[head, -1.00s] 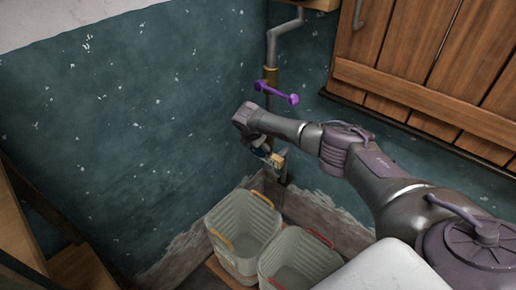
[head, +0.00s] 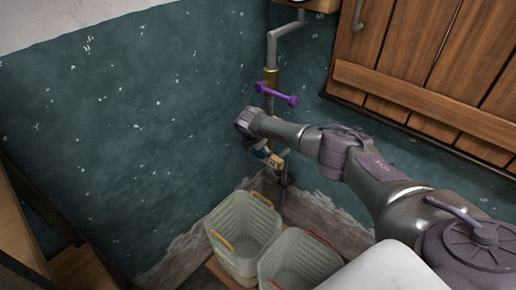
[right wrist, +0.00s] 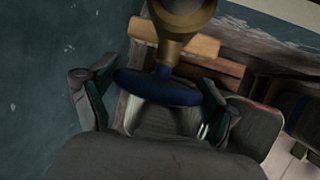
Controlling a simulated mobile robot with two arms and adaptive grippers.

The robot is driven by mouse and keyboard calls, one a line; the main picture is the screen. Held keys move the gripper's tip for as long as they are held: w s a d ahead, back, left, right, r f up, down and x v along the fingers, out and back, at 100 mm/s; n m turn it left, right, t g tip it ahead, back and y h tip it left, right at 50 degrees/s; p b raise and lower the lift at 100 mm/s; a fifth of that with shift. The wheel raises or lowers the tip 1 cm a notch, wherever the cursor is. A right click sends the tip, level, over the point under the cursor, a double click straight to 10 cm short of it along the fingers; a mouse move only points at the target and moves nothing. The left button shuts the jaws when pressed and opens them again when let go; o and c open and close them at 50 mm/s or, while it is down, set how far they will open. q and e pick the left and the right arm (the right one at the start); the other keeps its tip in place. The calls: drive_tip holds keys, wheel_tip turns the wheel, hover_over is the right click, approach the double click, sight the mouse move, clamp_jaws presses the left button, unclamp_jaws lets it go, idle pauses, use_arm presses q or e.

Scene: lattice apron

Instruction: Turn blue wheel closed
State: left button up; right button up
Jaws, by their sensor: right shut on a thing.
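The blue wheel (right wrist: 160,88) is in the middle of the right wrist view, on a brass valve stem (right wrist: 172,45). My right gripper (right wrist: 148,88) has one finger on each side of the wheel and is shut on its rim. In the head view my right gripper (head: 262,150) is at the lower part of the wall pipe, below the purple handle. The wheel is mostly hidden there by my gripper and wrist. My left gripper is not in view.
A purple lever handle (head: 277,94) sits on the grey pipe (head: 271,50) just above my right wrist. Two pale bins (head: 225,245) stand below. Wooden shutters (head: 430,60) are at the upper right. The teal wall is close on the left.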

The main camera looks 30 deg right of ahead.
drive_tip(key=shift+s+r+t+p, duration=0.15)
drive_tip(key=shift+t+p, duration=0.45)
drive_tip(key=shift+p, duration=0.4)
drive_tip(key=shift+m+t+y+p, duration=0.4)
drive_tip(key=shift+t+y+p, duration=0.15)
drive_tip(key=shift+t, duration=0.55)
drive_tip(key=shift+f+t, duration=0.25)
drive_tip(key=shift+t, duration=0.55)
drive_tip(key=shift+d+m+t+y, duration=0.1)
drive_tip(key=shift+m+t+y, duration=0.2)
drive_tip(key=shift+t, duration=0.2)
drive_tip(key=shift+r, duration=0.1)
drive_tip(key=o, duration=0.9)
drive_tip(key=v, duration=1.2)
